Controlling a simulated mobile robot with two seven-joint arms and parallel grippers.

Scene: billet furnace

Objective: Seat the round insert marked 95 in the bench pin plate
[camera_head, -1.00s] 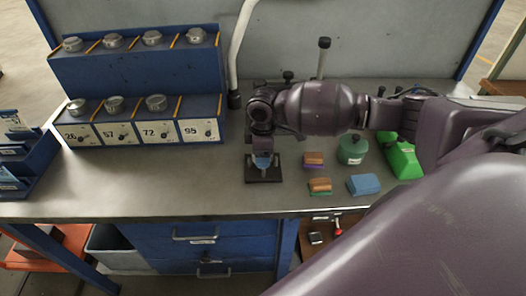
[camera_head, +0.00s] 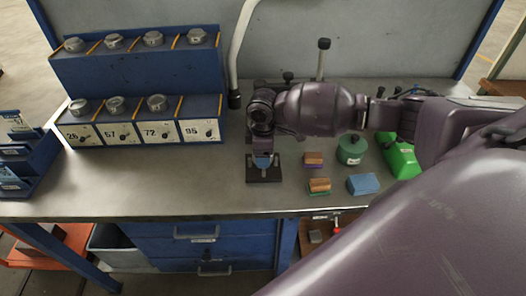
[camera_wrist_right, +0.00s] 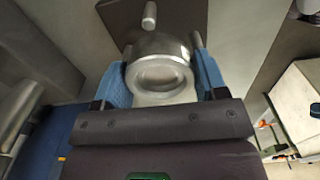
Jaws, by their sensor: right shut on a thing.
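My right gripper (camera_head: 263,161) points down over the dark bench pin plate (camera_head: 265,178) on the bench top. In the wrist view its blue fingers (camera_wrist_right: 160,80) are shut on a round metal insert (camera_wrist_right: 160,62), one on each side. The pin plate (camera_wrist_right: 118,14) and its upright pin (camera_wrist_right: 150,15) show just beyond the insert in that view. I cannot tell whether insert and pin touch. The insert's marking cannot be read, and the gripper hides it in the head view. My left gripper is not in view.
A blue rack (camera_head: 140,80) holds round inserts on two shelves; the lower place labelled 95 (camera_head: 198,130) is empty. Right of the plate are orange-topped blocks (camera_head: 313,159), a green round pot (camera_head: 350,149), a blue block (camera_head: 363,184) and a green object (camera_head: 402,160). The bench left of the plate is clear.

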